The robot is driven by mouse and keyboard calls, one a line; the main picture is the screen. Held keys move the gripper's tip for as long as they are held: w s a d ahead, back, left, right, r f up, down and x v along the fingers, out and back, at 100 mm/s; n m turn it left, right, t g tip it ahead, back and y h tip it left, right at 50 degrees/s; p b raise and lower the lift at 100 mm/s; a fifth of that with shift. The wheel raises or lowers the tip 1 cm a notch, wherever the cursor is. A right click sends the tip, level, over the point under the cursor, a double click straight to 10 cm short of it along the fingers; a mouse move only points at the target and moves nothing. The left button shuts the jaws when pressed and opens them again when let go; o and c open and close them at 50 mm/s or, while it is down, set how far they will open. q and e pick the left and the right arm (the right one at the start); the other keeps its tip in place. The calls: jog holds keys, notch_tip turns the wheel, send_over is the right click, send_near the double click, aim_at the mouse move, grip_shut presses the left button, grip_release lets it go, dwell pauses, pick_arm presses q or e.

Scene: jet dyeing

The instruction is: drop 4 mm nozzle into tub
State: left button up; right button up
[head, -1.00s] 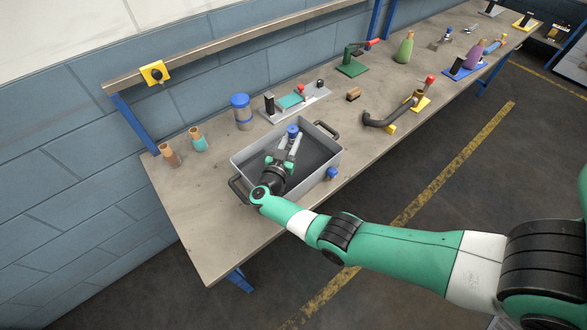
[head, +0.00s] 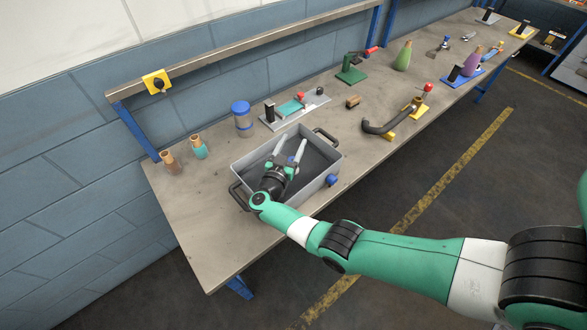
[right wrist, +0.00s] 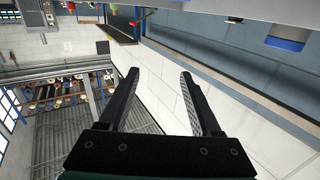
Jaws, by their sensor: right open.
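The grey tub (head: 240,166) stands on the near left part of the bench, with dark handles at its ends. My right gripper (head: 290,143) is over the tub, its two pale fingers apart and nothing visible between them. In the right wrist view the gripper (right wrist: 158,76) also shows open and empty. The 4 mm nozzle cannot be made out now; the arm and the tub walls hide part of the tub's inside. My left gripper is not in view.
A blue knob-like part (head: 332,179) is at the tub's right side. The bench's front left is clear.

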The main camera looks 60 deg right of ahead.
jog(key=s+a+r+p, duration=0.9)
jog(key=a+r+p, duration=0.1)
jog(key=r, duration=0.1)
jog(key=shift+s+a+r+p, duration=0.15)
jog(key=shift+a+p, duration=0.15)
jog(key=shift+p, duration=0.1)
